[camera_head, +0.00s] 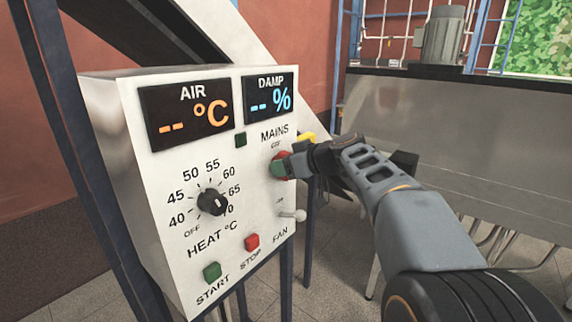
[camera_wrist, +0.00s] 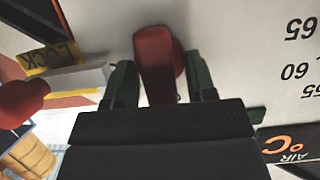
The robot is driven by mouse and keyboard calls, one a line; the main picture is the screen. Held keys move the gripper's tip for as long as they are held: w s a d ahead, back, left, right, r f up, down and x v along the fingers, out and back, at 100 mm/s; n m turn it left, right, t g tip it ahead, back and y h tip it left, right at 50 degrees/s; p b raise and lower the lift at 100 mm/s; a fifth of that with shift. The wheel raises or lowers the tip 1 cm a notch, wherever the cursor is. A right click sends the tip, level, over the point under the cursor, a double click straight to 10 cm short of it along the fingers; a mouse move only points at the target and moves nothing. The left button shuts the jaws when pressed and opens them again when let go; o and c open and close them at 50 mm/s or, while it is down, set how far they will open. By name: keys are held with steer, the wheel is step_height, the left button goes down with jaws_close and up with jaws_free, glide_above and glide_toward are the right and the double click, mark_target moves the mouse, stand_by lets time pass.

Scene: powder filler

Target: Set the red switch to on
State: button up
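The red MAINS switch (camera_head: 276,158) is on the right part of a white control panel (camera_head: 160,190), under the MAINS label. An OFF mark is just above it. In the wrist view its red handle (camera_wrist: 156,52) lies upright in the picture, between the two green fingers. The fingers and arm hide part of the switch. The AIR display (camera_head: 187,112) and the DAMP display (camera_head: 270,95) show dashes.
A HEAT knob (camera_head: 212,201), a FAN toggle (camera_head: 294,216), a red STOP button (camera_head: 252,242) and a green START button (camera_head: 212,271) share the panel. A yellow LOCK plate (camera_wrist: 50,57) and a red part (camera_wrist: 22,101) are near the gripper's left in the wrist view.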

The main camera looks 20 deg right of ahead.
steer(key=shift+f, duration=0.1)
steer(key=shift+c, duration=0.4)
steer(key=shift+m+b, duration=0.3)
steer(key=shift+b, duration=0.2)
steer(key=shift+w+d+f+m+g+y+b, duration=0.15)
steer(key=shift+m+g+y+b, duration=0.4)
steer(key=shift+m+b, duration=0.3)
steer(key=m+y+b, duration=0.1)
steer(key=m, duration=0.1)
steer(key=m+y+b, duration=0.1)
steer(key=shift+d+m+g+y, duration=0.2)
steer(key=shift+m+g+y, duration=0.05)
steer(key=shift+m+g, duration=0.1)
steer(key=m+y, duration=0.1)
steer(key=m+y+b, duration=0.1)
steer(key=m, duration=0.1)
steer(key=shift+w+d+f, duration=0.1)
steer(key=shift+f, duration=0.1)
steer(key=shift+f+m+y+b, duration=0.15)
steer(key=shift+m+y+b, duration=0.55)
steer(key=shift+m, duration=1.5)
steer(key=o, duration=0.5)
